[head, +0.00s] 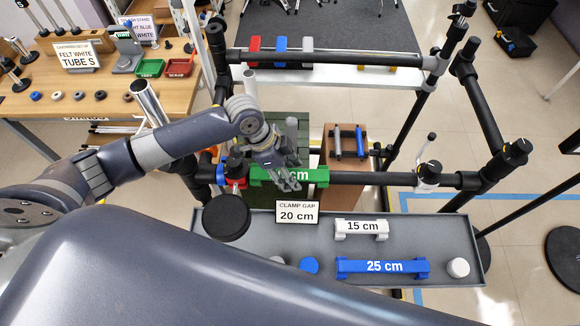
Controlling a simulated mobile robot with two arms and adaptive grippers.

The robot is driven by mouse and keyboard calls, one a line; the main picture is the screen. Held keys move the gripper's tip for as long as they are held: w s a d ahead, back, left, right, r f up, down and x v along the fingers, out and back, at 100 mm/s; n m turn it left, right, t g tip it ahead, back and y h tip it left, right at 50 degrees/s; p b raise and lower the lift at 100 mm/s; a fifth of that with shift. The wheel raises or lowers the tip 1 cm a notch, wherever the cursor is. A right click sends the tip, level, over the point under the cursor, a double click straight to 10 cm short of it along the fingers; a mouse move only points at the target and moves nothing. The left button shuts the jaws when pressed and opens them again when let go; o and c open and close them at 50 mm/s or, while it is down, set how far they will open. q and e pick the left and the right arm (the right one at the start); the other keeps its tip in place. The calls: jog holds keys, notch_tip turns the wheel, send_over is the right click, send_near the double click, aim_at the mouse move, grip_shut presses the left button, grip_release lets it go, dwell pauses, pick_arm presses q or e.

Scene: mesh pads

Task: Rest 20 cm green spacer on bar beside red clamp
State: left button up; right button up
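The green spacer (318,177) lies along the near black bar (380,179), just right of the red clamp (241,184). It appears to be at bar height; whether it fully rests on the bar cannot be told. The red clamp has a black knob on top. My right gripper is not in view.
A grey tray (453,232) in front holds a white 15 cm spacer (361,229), a blue 25 cm spacer (382,267) and a "CLAMP GAP 20 cm" sign (297,213). A white clamp (428,177) sits farther right on the bar. A rear bar (345,58) runs behind.

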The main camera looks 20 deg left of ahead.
pick_arm(q)
jog(key=shift+w+r, duration=0.1)
jog(key=shift+w, duration=0.1)
jog(key=shift+r, duration=0.1)
jog(key=shift+s+r, duration=0.2)
jog(key=shift+s, duration=0.05)
jog(key=shift+a+r, duration=0.1)
jog(key=shift+r, duration=0.1)
jog(key=v, duration=1.1)
jog(key=shift+s+a+r, duration=0.15)
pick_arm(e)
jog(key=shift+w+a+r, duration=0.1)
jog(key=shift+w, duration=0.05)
